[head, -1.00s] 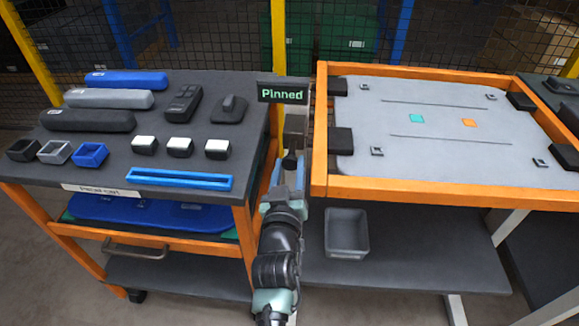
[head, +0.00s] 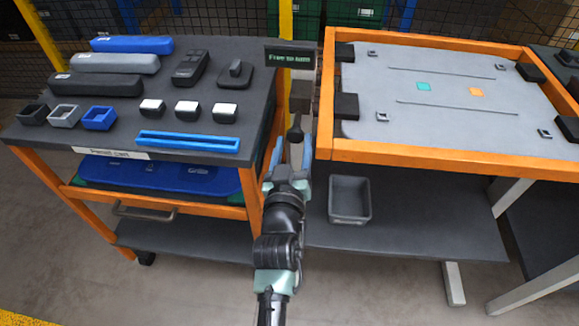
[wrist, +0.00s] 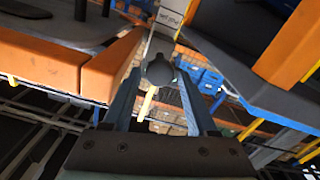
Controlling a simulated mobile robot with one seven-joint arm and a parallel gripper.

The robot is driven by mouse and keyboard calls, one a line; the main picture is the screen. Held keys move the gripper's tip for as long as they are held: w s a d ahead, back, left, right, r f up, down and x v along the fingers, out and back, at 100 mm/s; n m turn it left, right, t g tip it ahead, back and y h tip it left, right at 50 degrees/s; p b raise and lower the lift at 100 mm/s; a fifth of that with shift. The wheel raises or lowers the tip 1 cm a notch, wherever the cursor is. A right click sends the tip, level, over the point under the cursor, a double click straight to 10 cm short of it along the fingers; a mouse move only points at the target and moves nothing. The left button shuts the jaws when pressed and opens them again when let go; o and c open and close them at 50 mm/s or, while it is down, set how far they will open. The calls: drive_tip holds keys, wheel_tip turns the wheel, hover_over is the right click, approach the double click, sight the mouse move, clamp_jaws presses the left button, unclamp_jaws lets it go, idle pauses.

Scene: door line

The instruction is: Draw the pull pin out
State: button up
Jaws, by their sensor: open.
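The pull pin shows as a dark rounded knob (head: 296,133) below a small sign in the gap between the cart and the orange-framed table. In the wrist view the knob (wrist: 159,70) sits between the ends of my two fingers. My gripper (head: 290,156) is open and reaches up to it from below; I cannot tell whether a finger touches the knob. The rest of the pin is hidden. The sign (head: 289,57) has green text that seems to read "Free to turn".
The cart (head: 200,55) at left holds blue, grey and black bars, small cups and a blue rail (head: 188,141). The orange-framed table (head: 420,153) stands close at right. A grey bin (head: 349,200) sits on the shelf below it.

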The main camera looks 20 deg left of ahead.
drive_tip(key=v, duration=1.2)
drive_tip(key=shift+r, duration=0.1)
drive_tip(key=w+d+r+m+t+h+p, duration=0.1)
drive_tip(key=w+d+r+m+t+p, duration=0.15)
drive_tip(key=r, duration=1.25)
drive_tip(key=w+d+r+m+t+h+p, duration=0.1)
drive_tip(key=w+d+r+t+p, duration=0.2)
drive_tip(key=r, duration=1.1)
drive_tip(key=s+d+r+m+t+h+p, duration=0.1)
drive_tip(key=s+d+r+p, duration=0.1)
drive_tip(key=r, duration=0.8)
drive_tip(key=s+d+r+t+h+p, duration=0.1)
drive_tip(key=s+d+r, duration=0.3)
drive_tip(key=r, duration=0.7)
drive_tip(key=s+d+r+m+t+h+p, duration=0.1)
drive_tip(key=s+r, duration=0.4)
drive_tip(key=r, duration=0.5)
drive_tip(key=shift+d+r+m+t+p, duration=0.35)
drive_tip(key=shift+d+t+p, duration=0.5)
drive_tip(key=shift+p, duration=0.25)
drive_tip(key=shift+f, duration=0.1)
